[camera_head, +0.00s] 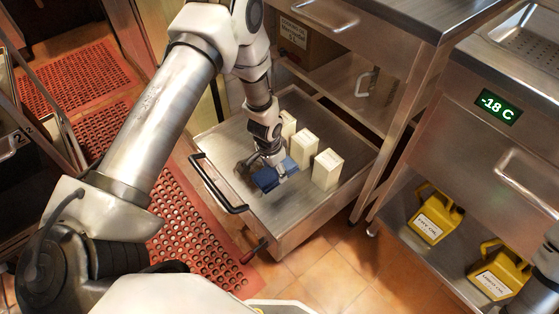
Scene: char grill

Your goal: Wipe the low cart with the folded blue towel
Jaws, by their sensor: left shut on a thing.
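The low cart (305,206) is a steel cart with a flat top and a black handle (217,186) on its left side. My left gripper (265,175) reaches down over the cart top and is shut on the folded blue towel (270,179). The towel is at the cart's surface; whether all of it touches the top is partly hidden by the gripper. My right gripper is not in view.
Three cream cartons stand on the cart to the right of the towel; the nearest carton (327,169) is tallest in view. A steel table (425,20) stands behind. Yellow jugs (435,215) sit on a lower shelf at right. Red mats (195,235) cover the floor at left.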

